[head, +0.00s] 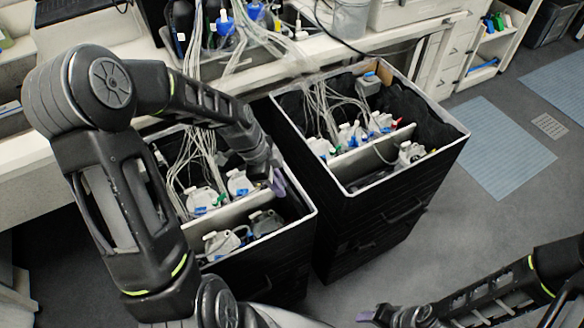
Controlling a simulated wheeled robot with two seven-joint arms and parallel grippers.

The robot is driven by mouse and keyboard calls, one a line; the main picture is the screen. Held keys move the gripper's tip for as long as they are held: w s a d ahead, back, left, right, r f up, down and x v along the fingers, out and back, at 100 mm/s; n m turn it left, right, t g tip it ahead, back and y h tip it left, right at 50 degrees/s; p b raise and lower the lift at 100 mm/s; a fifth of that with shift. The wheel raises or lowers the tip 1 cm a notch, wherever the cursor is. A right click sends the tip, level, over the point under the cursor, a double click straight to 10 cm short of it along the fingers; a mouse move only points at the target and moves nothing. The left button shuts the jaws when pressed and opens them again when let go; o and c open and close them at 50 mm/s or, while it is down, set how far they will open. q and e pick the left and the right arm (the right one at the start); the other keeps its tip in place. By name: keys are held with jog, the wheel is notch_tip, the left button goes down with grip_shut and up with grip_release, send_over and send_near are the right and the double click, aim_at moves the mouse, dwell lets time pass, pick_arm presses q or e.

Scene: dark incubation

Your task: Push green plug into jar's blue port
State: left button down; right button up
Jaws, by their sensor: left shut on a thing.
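My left gripper (279,186) reaches down into the left black box, over its right side near the divider. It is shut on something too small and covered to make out. Jars with pale lids and blue ports stand in that box: one at the back left (199,199), one at the back right (238,182) beside the gripper, and one in front of the divider (221,243). I cannot tell which blue port the task means. A small green spot (222,197) shows near the back jars. My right gripper (368,314) is low at the bottom edge, away from the boxes; its opening is unclear.
The left box (309,213) has a pale rim and divider. A second black box (390,192) stands close on its right with several jars, tubes and its own divider. Tubes run up to the bench (300,62) behind. Open floor (480,240) lies to the right.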

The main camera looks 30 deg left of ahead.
pick_arm(q)
jog(key=s+a+f+m+g, duration=0.2)
jog(key=s+f+m+g, duration=0.1)
jog(key=s+f+m, duration=0.3)
jog(key=f+m, duration=0.1)
jog(key=m, duration=0.1)
jog(key=shift+m+p, duration=0.3)
jog(key=shift+p, duration=0.05)
notch_tip(320, 180, down, 6)
jog(key=b, duration=0.4)
jog(key=shift+f, duration=0.15)
jog(key=shift+b, duration=0.35)
dwell(0.4)
jog(key=shift+f+b, duration=0.85)
dwell(0.6)
jog(key=c, duration=1.4)
grip_release()
jog(key=shift+o, duration=0.2)
